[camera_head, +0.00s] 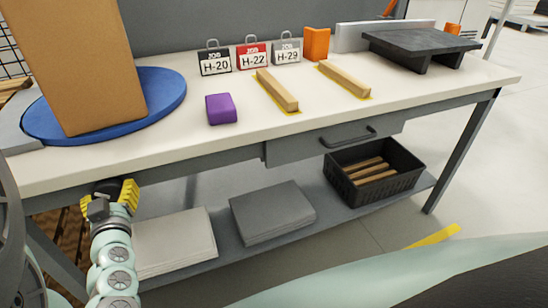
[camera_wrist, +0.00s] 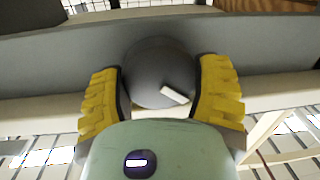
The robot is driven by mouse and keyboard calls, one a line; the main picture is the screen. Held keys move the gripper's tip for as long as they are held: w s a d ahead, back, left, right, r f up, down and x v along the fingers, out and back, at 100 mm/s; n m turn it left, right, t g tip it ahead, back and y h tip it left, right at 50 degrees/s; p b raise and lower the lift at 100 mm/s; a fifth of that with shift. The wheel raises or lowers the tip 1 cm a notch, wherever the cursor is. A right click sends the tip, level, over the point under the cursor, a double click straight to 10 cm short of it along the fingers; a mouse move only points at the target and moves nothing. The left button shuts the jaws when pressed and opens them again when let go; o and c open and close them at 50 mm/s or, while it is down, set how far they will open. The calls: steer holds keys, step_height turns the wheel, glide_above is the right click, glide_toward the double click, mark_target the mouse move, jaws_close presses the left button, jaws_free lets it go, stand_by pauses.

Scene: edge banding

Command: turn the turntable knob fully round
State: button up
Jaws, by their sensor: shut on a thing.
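The turntable (camera_head: 165,95) is a blue disc at the left end of the bench top, with a tall brown board or box (camera_head: 80,60) standing on it. The knob (camera_wrist: 155,75) is a dark grey round piece with a white mark, under the bench's front edge. The mark points to the lower right in the wrist view. My gripper (camera_wrist: 160,88) has its yellow ridged fingers on either side of the knob and is shut on it. In the head view my gripper (camera_head: 116,192) is below the bench edge, and the knob is a small dark shape between the fingers.
A purple block (camera_head: 221,109), two wooden strips (camera_head: 277,91) and job tags (camera_head: 251,56) lie or stand on the bench. A drawer handle (camera_head: 349,137) sticks out from the front. The lower shelf holds grey stacks (camera_head: 272,212) and a black crate (camera_head: 375,171).

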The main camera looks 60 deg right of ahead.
steer(key=shift+n, duration=1.1)
steer(key=shift+f, duration=0.1)
steer(key=o, duration=1.2)
steer(key=shift+d, duration=0.1)
